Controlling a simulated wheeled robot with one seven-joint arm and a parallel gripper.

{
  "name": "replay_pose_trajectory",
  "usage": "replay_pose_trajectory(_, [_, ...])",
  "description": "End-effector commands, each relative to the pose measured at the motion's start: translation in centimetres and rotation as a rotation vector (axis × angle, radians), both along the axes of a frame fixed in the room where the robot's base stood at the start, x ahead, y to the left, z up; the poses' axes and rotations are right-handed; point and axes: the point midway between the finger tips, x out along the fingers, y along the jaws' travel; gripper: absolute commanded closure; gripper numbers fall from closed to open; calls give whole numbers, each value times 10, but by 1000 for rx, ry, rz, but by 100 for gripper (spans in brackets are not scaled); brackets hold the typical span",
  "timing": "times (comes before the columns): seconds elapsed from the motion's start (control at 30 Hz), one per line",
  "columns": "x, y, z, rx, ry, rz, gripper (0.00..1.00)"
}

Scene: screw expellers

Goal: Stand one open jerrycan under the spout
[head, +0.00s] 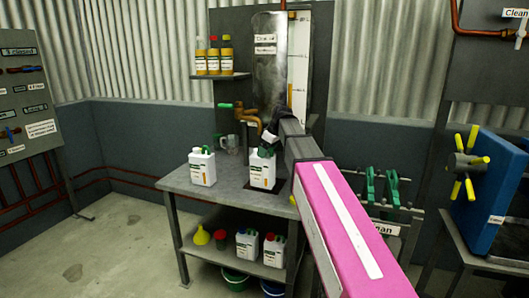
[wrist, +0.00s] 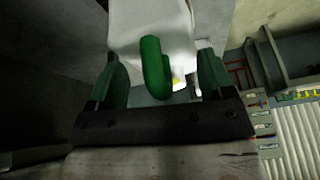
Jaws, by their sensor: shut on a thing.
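A white jerrycan (head: 261,172) with a green handle (wrist: 153,68) is at the right part of the grey table (head: 225,190), over a dark square patch. My gripper (head: 268,138) is above it, with its fingers on either side of the green handle in the wrist view (wrist: 160,85), shut on the jerrycan. The brass spout (head: 249,116) with a green lever is just above and behind this jerrycan; whether the mouth lines up with it I cannot tell. A second white jerrycan (head: 202,168) with green on top stands upright to the left on the table.
A glass jug (head: 232,144) stands at the table's back. The lower shelf holds a yellow funnel (head: 201,236), a red cup (head: 221,238) and capped jerrycans (head: 246,246). Bottles stand on a wall shelf (head: 220,76). A blue machine (head: 490,200) is at right.

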Motion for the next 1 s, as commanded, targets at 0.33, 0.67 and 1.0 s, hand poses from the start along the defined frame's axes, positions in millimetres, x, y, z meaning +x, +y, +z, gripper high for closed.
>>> replay_pose_trajectory(0.33, [25, -10, -7, 1, 1, -1, 93])
replay_pose_trajectory(0.67, [33, -13, -10, 1, 0, 0, 94])
replay_pose_trajectory(1.0, [33, -13, -10, 1, -1, 0, 0])
